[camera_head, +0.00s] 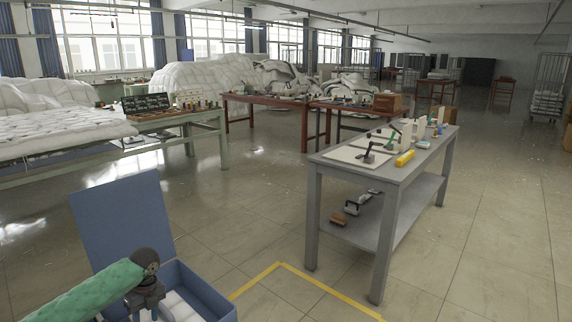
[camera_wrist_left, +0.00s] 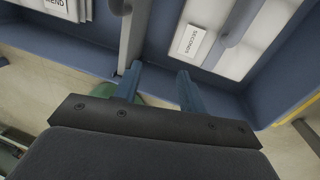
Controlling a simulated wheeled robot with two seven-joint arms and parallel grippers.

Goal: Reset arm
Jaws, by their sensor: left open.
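My left arm, in a green sleeve, comes in from the lower left of the head view. Its gripper (camera_head: 150,305) is over a blue box (camera_head: 200,284) with a raised blue lid (camera_head: 125,222). In the left wrist view the two blue fingers of the left gripper (camera_wrist_left: 158,78) are spread apart, with nothing seen between them but parts of the box (camera_wrist_left: 160,50). The box has compartments with pale contents; one label reads "SECONDS" (camera_wrist_left: 187,43) and another, partly cut off, reads "MEND" (camera_wrist_left: 54,4). My right gripper is not in view.
A grey table (camera_head: 432,160) with tools, pale boards and a yellow object (camera_head: 405,158) stands right of the box. Yellow tape (camera_head: 280,266) marks the floor. A green table (camera_head: 205,120) and white duvet heaps (camera_head: 200,75) are behind. Floor at right is open.

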